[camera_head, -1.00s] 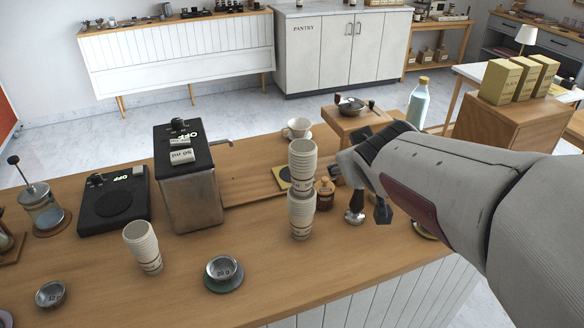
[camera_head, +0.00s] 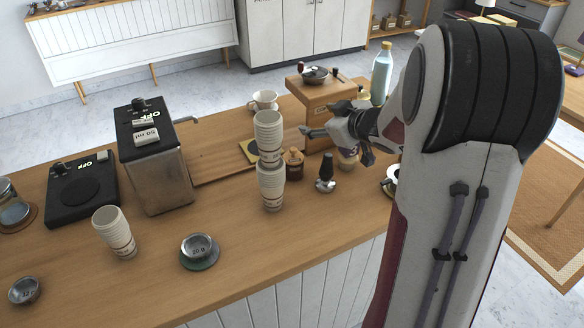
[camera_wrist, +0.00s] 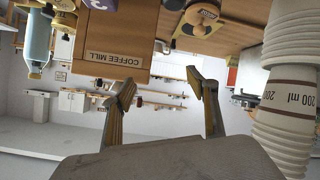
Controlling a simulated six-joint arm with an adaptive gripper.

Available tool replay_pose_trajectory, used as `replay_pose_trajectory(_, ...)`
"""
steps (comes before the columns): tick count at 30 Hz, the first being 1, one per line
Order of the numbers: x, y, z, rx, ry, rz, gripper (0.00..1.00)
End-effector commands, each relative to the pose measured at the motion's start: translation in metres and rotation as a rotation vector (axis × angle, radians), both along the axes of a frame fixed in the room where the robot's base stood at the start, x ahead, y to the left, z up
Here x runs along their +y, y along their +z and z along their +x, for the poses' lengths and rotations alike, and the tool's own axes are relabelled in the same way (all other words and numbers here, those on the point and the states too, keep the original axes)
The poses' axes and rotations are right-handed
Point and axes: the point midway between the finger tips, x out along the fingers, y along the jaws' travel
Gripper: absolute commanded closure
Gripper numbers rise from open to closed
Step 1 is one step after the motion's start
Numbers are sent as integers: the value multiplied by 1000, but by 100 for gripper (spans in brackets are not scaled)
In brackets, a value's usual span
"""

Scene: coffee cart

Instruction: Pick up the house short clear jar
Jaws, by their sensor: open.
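No jar can be surely told as the house short clear jar. A brown jar with a lid (camera_head: 294,164) stands left of my gripper, beside the stacked cups. In the wrist view, a small labelled jar-like container (camera_wrist: 65,18) shows at the top left beside the blue bottle (camera_wrist: 38,42). My gripper also shows in the wrist view (camera_wrist: 161,84), fingers apart with nothing between them.
The wooden coffee mill (camera_head: 318,97) stands close behind my gripper, and its label shows in the wrist view (camera_wrist: 115,58). Tall stacked cups (camera_head: 270,185) stand left. A tamper (camera_head: 325,175) stands in front.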

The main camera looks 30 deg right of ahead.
Motion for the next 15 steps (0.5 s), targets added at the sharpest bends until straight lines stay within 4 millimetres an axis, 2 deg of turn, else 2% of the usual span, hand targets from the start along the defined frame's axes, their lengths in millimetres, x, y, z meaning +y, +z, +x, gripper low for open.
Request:
replay_pose_trajectory(1,-3,-11,0,2,21,18,42)
replay_pose_trajectory(8,-4,-50,-4,3,147,115,42)
replay_pose_trajectory(15,0,-88,-23,9,275,246,42)
